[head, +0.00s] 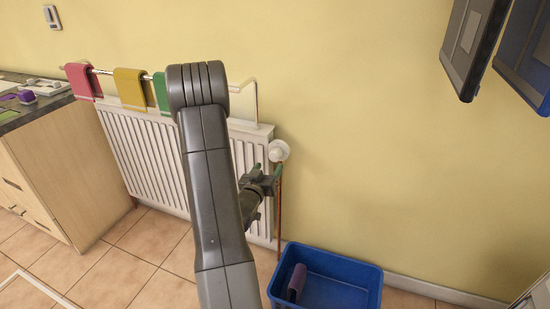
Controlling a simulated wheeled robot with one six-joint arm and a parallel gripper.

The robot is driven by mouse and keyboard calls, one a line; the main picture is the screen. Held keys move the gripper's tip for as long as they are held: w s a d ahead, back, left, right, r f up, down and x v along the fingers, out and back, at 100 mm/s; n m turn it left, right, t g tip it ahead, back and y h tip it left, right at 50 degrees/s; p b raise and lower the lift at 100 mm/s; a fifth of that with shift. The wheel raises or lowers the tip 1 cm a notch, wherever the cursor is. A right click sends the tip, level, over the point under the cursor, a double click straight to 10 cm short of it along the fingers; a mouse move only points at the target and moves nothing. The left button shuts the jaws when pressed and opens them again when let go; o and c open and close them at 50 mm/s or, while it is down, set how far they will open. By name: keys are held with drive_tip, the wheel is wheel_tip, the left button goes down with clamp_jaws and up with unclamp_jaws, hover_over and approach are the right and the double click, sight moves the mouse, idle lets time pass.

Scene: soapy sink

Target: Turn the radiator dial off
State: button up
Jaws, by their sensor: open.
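The white radiator dial (279,151) sits at the upper right end of the white radiator (150,150), above a copper pipe (279,205). I see nothing between the fingers. I cannot tell whether a fingertip touches the dial. The dial's markings are too small to read. My arm hides the middle of the radiator.
A rail above the radiator holds pink (82,82), yellow (130,88) and green cloths. A blue bin (340,283) with a purple-and-black item stands on the floor below the dial. A wooden cabinet (70,160) is at left. Dark panels (470,45) hang at upper right.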

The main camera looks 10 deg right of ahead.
sight(274, 158)
drive_tip(key=x, duration=0.7)
drive_tip(key=shift+w+d, duration=0.1)
drive_tip(key=shift+w, duration=0.1)
drive_tip(key=c, duration=1)
